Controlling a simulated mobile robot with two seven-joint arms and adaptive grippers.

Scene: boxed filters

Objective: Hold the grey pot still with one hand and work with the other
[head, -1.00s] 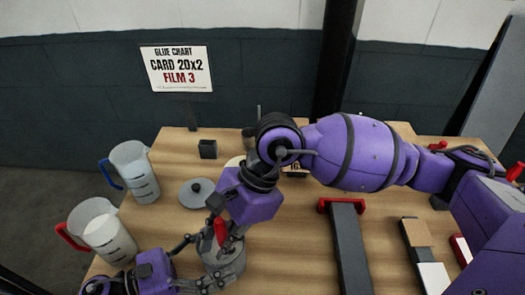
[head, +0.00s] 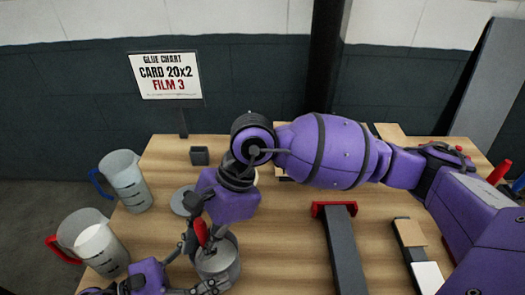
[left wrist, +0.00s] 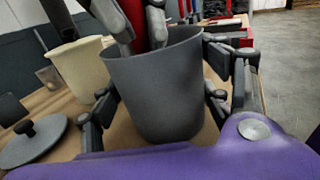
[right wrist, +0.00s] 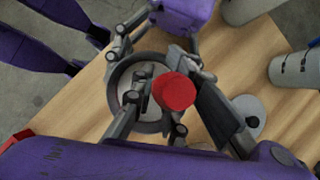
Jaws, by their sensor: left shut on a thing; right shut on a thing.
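The grey pot (head: 228,267) stands near the front left of the table and fills the middle of the left wrist view (left wrist: 155,100). My left gripper (head: 203,289) is shut on the pot, with a finger on each side of its wall. My right gripper (head: 201,236) is above the pot, shut on a red-handled tool (head: 201,231). The handle shows as a round red end in the right wrist view (right wrist: 173,91). The tool's lower end and most of the pot's inside are hidden by the fingers and the wall.
A grey lid with a knob (head: 182,200) lies behind the pot. A blue-handled jug (head: 128,182) and a red-handled jug (head: 98,248) stand at the left. A long dark bar with a red end (head: 345,250) lies to the right. A sign (head: 166,76) stands behind.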

